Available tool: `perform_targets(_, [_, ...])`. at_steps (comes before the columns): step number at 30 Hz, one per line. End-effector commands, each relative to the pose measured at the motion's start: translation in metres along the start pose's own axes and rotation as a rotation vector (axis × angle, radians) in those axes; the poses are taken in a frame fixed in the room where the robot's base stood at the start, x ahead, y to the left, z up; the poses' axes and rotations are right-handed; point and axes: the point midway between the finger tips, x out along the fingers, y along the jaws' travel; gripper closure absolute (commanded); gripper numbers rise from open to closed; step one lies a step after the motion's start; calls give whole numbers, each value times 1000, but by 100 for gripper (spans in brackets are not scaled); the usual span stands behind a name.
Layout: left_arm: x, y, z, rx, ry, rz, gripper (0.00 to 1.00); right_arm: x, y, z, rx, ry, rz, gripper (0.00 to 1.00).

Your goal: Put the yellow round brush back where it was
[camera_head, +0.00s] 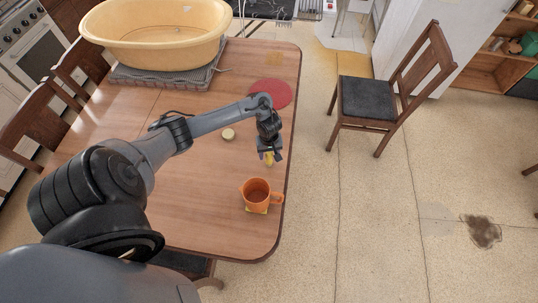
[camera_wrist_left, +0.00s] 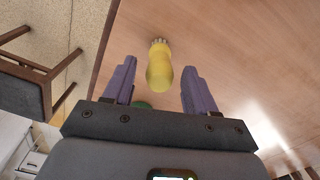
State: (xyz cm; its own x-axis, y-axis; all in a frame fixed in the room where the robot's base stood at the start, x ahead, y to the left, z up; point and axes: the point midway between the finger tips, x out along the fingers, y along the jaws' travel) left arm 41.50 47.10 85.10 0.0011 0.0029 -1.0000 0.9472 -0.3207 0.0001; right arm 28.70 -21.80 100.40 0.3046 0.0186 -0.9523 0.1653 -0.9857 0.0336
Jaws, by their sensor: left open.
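The yellow round brush (camera_wrist_left: 160,68) lies between the spread fingers of my left gripper (camera_wrist_left: 160,88) in the left wrist view, with clear gaps on both sides. Its bristle end points away from the palm. In the head view a small yellow part of the brush (camera_head: 269,159) shows just below my left gripper (camera_head: 269,154), near the table's right edge. The gripper is open; whether the brush touches the table there is hard to tell. My right gripper is not in view.
An orange mug (camera_head: 257,190) stands on something yellow near the table's (camera_head: 180,210) front right corner. A small round pale item (camera_head: 228,134) and a red round mat (camera_head: 270,92) lie on the table. A big yellow tub (camera_head: 155,45) stands at the back. A chair (camera_head: 375,98) stands right.

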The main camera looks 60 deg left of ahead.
Motion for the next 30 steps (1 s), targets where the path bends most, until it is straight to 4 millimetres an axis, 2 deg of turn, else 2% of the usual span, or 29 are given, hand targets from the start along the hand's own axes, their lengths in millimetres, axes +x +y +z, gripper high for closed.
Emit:
perform_targets(1, [-15, 0, -1, 1, 2, 1, 43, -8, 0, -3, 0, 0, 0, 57])
perform_targets(9, [-66, 0, -1, 2, 4, 0, 43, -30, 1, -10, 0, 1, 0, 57])
perform_targets(15, [-86, 0, -1, 2, 3, -1, 43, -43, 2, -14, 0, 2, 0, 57])
perform_targets(20, [-85, 8, 13, 71, 10, 23, 43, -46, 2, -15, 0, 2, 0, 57])
perform_targets(23, [-76, 21, 36, 198, 31, 68, 43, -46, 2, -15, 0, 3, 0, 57])
perform_targets(26, [-65, 39, 74, 384, 70, 136, 43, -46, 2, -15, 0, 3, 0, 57])
perform_targets(30, [-64, 62, 140, 673, 161, 240, 43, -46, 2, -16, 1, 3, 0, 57])
